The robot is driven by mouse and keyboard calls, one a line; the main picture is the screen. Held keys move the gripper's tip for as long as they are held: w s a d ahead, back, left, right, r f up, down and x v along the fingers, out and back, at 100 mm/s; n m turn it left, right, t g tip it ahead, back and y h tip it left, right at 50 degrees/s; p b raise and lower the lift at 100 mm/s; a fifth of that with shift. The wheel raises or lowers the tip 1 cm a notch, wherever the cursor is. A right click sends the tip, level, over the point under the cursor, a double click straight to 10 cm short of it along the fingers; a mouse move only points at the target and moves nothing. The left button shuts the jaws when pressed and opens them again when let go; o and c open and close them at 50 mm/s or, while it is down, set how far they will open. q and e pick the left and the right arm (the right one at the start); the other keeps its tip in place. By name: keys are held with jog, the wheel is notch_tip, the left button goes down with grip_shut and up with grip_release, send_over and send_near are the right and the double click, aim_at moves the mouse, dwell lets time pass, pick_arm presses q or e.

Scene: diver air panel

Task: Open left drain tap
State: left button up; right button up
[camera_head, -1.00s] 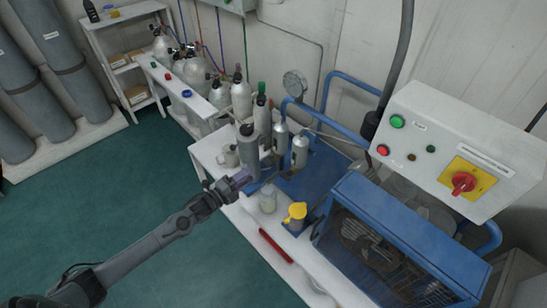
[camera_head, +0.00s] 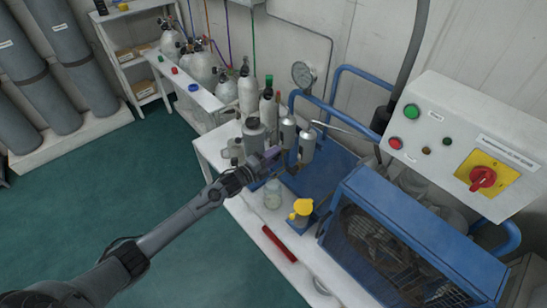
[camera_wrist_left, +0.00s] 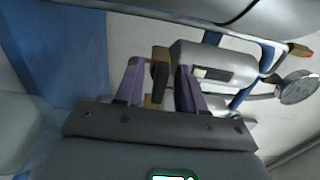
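Two silver filter canisters stand side by side on the blue compressor frame, a left one (camera_head: 288,132) and a right one (camera_head: 306,146). My left gripper (camera_head: 273,154) is at the lower part of the left canister. In the left wrist view the purple fingers of my left gripper (camera_wrist_left: 158,70) are apart. A small brass tap with a dark handle (camera_wrist_left: 159,80) shows between them, in front of a silver canister (camera_wrist_left: 215,62). I cannot tell whether the fingers touch it. In the head view the tap is too small and hidden to make out. My right gripper is not in view.
A glass jar (camera_head: 272,195), a yellow-topped container (camera_head: 301,209) and a red bar (camera_head: 279,244) are on the white bench near my left arm. Gas cylinders (camera_head: 248,95) stand behind. The blue compressor cage (camera_head: 412,235) and control panel (camera_head: 465,140) are at right.

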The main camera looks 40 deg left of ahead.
pick_arm(q)
grip_shut()
